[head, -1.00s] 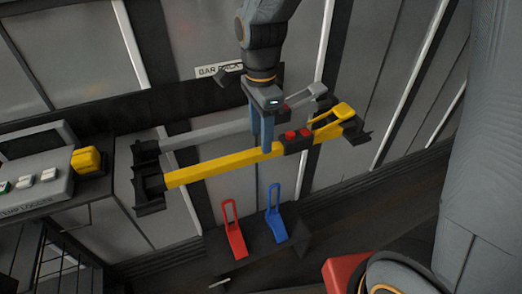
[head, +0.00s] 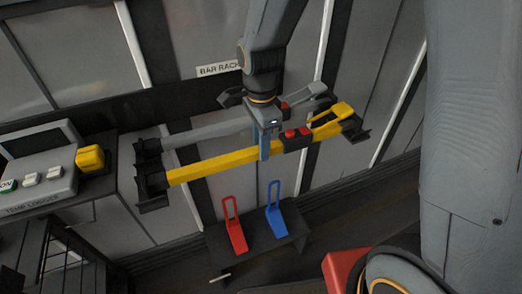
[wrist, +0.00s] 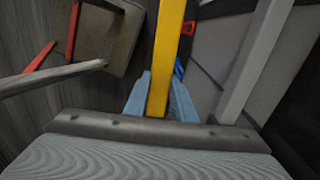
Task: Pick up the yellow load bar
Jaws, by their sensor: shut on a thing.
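The yellow load bar (head: 208,169) lies level across the front hooks of the dark bar rack in the head view, with a black block, red buttons and a yellow handle on its right half. My gripper (head: 264,152) comes down from above and is shut on the bar near its middle, just left of the black block. In the wrist view the yellow bar (wrist: 167,60) passes between the two blue fingers of my gripper (wrist: 160,95). The fingertips are partly hidden by the bar.
A grey bar (head: 205,131) lies right behind the yellow one. Below are a red handle (head: 235,228) and a blue handle (head: 275,212) on a dark stand (head: 255,243). A logger box (head: 38,165) with a yellow block (head: 90,158) stands at left.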

